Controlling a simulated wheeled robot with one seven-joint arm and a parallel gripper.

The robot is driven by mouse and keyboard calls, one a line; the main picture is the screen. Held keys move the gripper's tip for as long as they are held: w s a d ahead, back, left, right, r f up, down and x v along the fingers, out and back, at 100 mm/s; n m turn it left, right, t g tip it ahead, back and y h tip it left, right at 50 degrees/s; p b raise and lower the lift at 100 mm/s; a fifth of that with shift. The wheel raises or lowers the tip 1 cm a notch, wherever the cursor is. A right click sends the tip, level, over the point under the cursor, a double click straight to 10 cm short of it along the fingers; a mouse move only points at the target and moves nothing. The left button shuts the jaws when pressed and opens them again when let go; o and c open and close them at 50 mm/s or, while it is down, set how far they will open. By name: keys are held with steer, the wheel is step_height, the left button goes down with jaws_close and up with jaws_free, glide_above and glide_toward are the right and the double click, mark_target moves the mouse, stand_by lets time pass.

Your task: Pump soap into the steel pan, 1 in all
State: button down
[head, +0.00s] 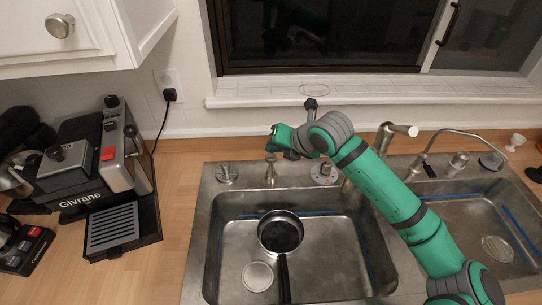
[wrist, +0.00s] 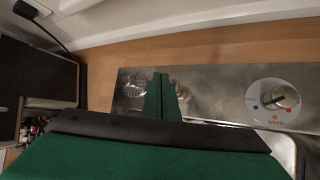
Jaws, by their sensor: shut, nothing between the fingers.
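The steel pan (head: 300,221) sits in the left sink basin, with its dark handle toward the front. A small steel soap pump (head: 270,173) stands on the back rim of the sink, behind the pan. My gripper (head: 291,154) is above the back rim, a little above and right of the pump in the head view. In the wrist view its green fingers (wrist: 161,98) are together and empty. A shiny steel part, probably the pump (wrist: 183,91), shows just right of the fingers, partly hidden by them. Contact with it cannot be told.
A strainer (head: 227,172) and a round dial (head: 324,172) sit on the back rim; the dial (wrist: 273,100) also shows in the wrist view. A faucet (head: 393,131) stands to the right. A coffee machine (head: 95,160) is on the left counter. The window sill (head: 260,99) runs behind.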

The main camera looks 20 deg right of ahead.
steer(key=shift+w, duration=0.15)
steer(key=shift+a, duration=0.3)
steer(key=shift+s+d, duration=0.25)
steer(key=shift+d, duration=0.25)
steer(key=shift+a, duration=0.1)
steer(key=shift+a, duration=0.15)
steer(key=shift+w, duration=0.2)
stand_by(0.4)
